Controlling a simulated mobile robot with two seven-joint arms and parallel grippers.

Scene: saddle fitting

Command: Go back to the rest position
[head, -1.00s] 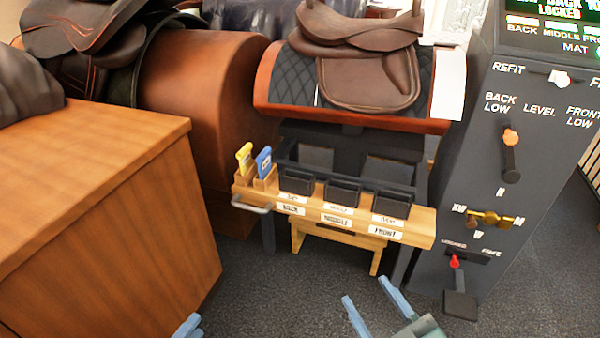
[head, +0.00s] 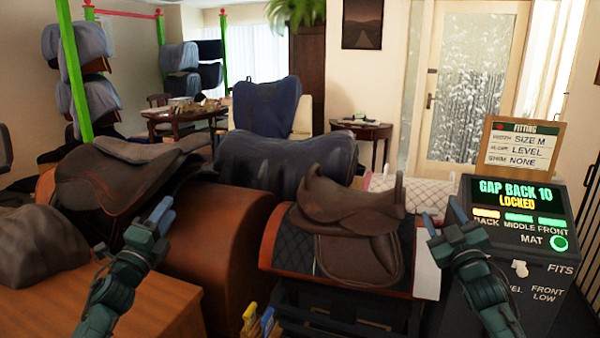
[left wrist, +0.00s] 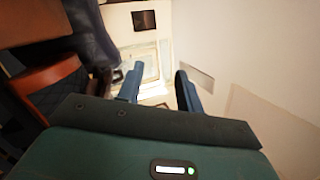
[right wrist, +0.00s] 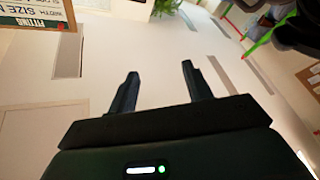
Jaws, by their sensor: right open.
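My left gripper (head: 154,213) is raised at the left in the head view, in front of the dark brown saddle on the left stand. Its two fingers stand apart with nothing between them in the left wrist view (left wrist: 160,70). My right gripper (head: 444,214) is raised at the right, between the middle saddle and the fitting console. Its fingers are apart and empty in the right wrist view (right wrist: 160,70). Both grippers point upward and touch nothing that I can see.
A brown saddle (head: 350,205) sits on the middle stand. Another saddle (head: 125,190) lies on the left stand (head: 225,235). The console (head: 520,215) at the right reads "GAP BACK 10 LOCKED". A wooden cabinet (head: 150,300) stands at the lower left.

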